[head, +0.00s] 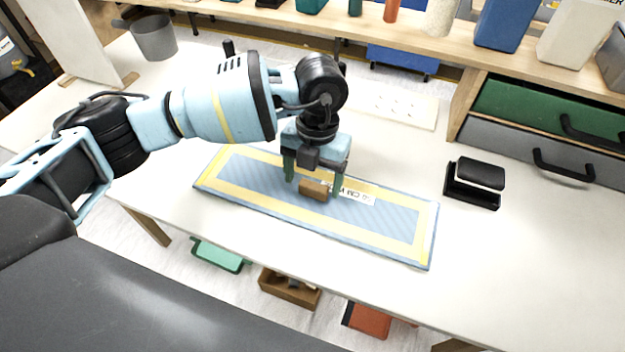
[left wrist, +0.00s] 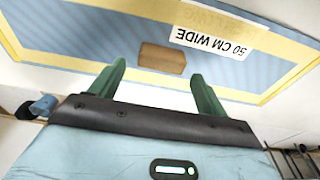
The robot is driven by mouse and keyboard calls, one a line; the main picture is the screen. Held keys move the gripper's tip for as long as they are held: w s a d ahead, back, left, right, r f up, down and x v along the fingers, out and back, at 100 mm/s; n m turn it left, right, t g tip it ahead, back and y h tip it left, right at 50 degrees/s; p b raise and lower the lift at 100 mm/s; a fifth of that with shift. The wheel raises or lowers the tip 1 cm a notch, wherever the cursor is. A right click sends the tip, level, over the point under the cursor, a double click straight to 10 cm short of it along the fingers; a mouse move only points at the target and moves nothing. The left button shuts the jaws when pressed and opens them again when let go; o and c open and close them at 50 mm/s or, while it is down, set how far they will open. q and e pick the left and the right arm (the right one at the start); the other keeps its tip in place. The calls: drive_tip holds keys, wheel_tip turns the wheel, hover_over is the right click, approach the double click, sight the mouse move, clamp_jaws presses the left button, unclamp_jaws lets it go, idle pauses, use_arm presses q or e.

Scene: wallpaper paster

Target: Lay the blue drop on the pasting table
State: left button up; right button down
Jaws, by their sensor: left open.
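The blue drop (head: 385,222) looks to be the long, pale-striped blue sheet with a yellow band inside its edge. It lies flat on the white pasting table (head: 300,270). A white label reading "50 CM WIDE" (left wrist: 217,30) and a small brown block (left wrist: 162,58) are on it. My left gripper (head: 313,188) is over the sheet, pointing down, with its green fingers apart on either side of the block. In the left wrist view the block is just beyond the fingertips, and I see nothing gripped. The gripper hides part of the label in the head view. My right gripper is not in view.
A black holder with a rounded top (head: 474,183) stands right of the sheet. Grey and green drawers (head: 540,150) are at the back right. A grey bucket (head: 154,37) stands at the back left. A pale plate (head: 405,108) lies behind the sheet. The table's front right is clear.

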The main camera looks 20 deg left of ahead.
use_arm(q)
wheel_tip(320, 180, up, 11)
drive_tip(key=w, duration=0.1)
drive_tip(key=shift+w+f, duration=0.2)
drive_tip(key=shift+w, duration=0.1)
idle(0.8)
idle(0.6)
